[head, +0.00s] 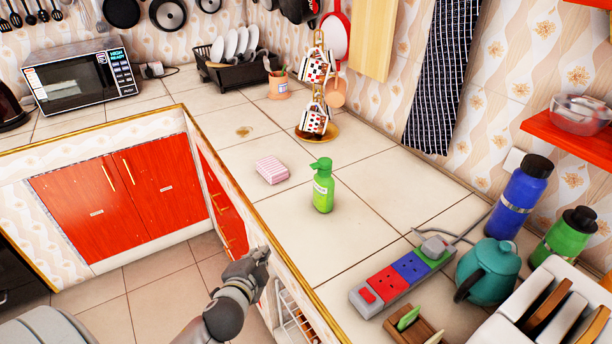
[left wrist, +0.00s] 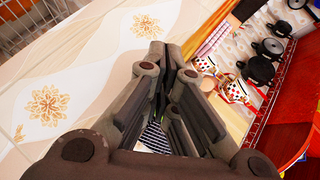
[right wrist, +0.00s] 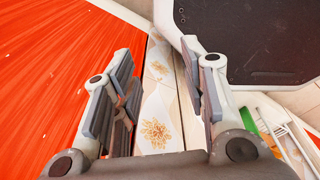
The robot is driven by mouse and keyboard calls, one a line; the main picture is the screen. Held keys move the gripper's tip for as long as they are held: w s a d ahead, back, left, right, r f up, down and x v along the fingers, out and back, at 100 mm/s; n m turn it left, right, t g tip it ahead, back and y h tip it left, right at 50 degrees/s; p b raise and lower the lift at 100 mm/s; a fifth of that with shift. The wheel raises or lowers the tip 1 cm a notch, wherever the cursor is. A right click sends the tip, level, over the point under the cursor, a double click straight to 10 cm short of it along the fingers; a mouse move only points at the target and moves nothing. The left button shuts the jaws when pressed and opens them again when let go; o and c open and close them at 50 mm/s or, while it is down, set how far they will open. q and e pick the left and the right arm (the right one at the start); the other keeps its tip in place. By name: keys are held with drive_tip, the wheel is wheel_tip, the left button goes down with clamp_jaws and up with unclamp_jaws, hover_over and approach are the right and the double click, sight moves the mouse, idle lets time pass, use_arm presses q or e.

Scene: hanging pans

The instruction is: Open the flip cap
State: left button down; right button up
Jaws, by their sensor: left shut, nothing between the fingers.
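A blue bottle (head: 518,200) with a black cap (head: 538,165) stands upright at the right of the counter in the head view. A green bottle (head: 565,240) with a black cap (head: 580,218) stands just in front of it. Both caps look closed; I cannot tell which one is the flip cap. My left gripper (head: 262,254) is shut and empty near the counter's front edge, well left of the bottles. Its fingers also show in the left wrist view (left wrist: 169,62). My right gripper (right wrist: 160,72) is open and empty in its wrist view and does not show in the head view.
A teal kettle (head: 488,272), a power strip (head: 402,278) and a toaster (head: 545,312) crowd the space around the bottles. A red shelf (head: 570,137) overhangs the right.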

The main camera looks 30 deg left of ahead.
use_arm(q)
drive_tip(key=w+d+r+m+t+h, duration=0.1)
drive_tip(key=w+r+m+t+h, duration=0.25)
drive_tip(key=r+m, duration=0.45)
drive_tip(key=w+r+m+t+h, duration=0.2)
drive_tip(key=w+r+m+t, duration=0.2)
drive_tip(key=r+m, duration=0.4)
drive_tip(key=m+g+h+p, duration=0.3)
drive_tip(key=m+g+h, duration=0.4)
drive_tip(key=m, duration=1)
approach(319, 178)
drive_tip(key=shift+g+y, duration=0.35)
drive_tip(key=shift+g, duration=0.1)
drive_tip(key=w+d+f, duration=0.2)
drive_tip(key=w+f, duration=0.1)
drive_tip(key=w+d+f, duration=0.1)
drive_tip(key=shift+w+f, duration=0.15)
drive_tip(key=shift+w, duration=0.25)
wheel_tip(319, 178, up, 3)
drive_tip(key=shift+w+d+f+p, duration=0.1)
drive_tip(key=shift+w+f+p, duration=0.1)
drive_tip(key=shift+p, duration=0.75)
drive_tip(key=shift+s+r+p, duration=0.15)
drive_tip(key=shift+r+p, duration=0.15)
drive_tip(key=shift+r, duration=0.2)
use_arm(e)
drive_tip(key=r, duration=0.5)
drive_tip(key=shift+s+r, duration=0.25)
drive_tip(key=shift+r, duration=0.05)
